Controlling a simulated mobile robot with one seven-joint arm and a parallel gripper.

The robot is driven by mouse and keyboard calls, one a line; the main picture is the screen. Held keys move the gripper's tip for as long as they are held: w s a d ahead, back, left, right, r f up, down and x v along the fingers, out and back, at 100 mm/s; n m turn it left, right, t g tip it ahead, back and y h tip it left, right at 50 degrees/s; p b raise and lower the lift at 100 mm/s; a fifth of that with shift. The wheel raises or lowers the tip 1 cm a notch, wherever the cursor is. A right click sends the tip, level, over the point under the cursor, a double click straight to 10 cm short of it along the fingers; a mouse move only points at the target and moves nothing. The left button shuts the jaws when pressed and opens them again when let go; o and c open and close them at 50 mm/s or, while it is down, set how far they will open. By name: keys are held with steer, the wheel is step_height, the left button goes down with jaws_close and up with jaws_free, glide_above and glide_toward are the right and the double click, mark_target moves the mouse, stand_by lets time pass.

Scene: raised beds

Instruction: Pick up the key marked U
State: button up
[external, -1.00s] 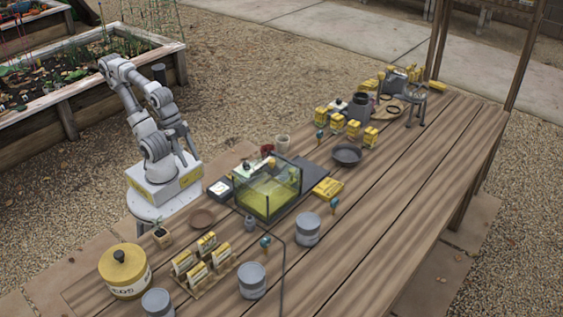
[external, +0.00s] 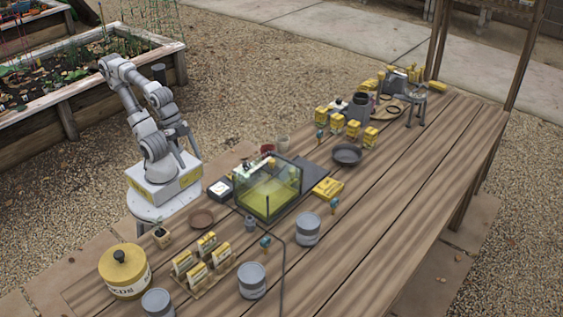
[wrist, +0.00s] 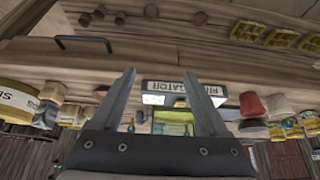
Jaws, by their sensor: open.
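No key marked U can be made out in either view; lettering on the small things is too small to read. My gripper (wrist: 160,85) is open and empty in the wrist view, its two fingers spread apart.
A yellow seed tin (external: 125,272), grey cans (external: 307,230) and a rack of yellow packets (external: 206,265) stand at the front. A dark bowl (external: 347,154) and yellow boxes (external: 352,130) stand farther back. A dark hose (external: 283,270) crosses the table. The right side is clear planks.

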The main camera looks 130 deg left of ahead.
steer(key=w+d+r+t+h+p, duration=0.1)
steer(key=w+d+r+t+p, duration=0.3)
steer(key=w+r, duration=0.55)
steer(key=w+d+r+n+t+h+p, duration=0.1)
steer(key=w+d+r+t+h+p, duration=0.1)
steer(key=w+d+r+p, duration=0.65)
steer(key=w+d+r+t+h+p, duration=0.15)
steer(key=w+r+p, duration=0.25)
steer(key=w+r, duration=0.6)
steer(key=y+p, duration=0.5)
steer(key=y, duration=0.1)
glide_toward(268, 243)
steer(key=shift+h, duration=0.25)
steer(key=x, duration=0.7)
steer(key=shift+s+a+f+b, duration=0.1)
steer(key=shift+f+b, duration=0.1)
steer(key=shift+b, duration=0.2)
steer(key=shift+r+x, duration=0.15)
steer(key=shift+x, duration=1.2)
steer(key=shift+r+x, duration=0.15)
steer(key=shift+x, duration=1.15)
jaws_close()
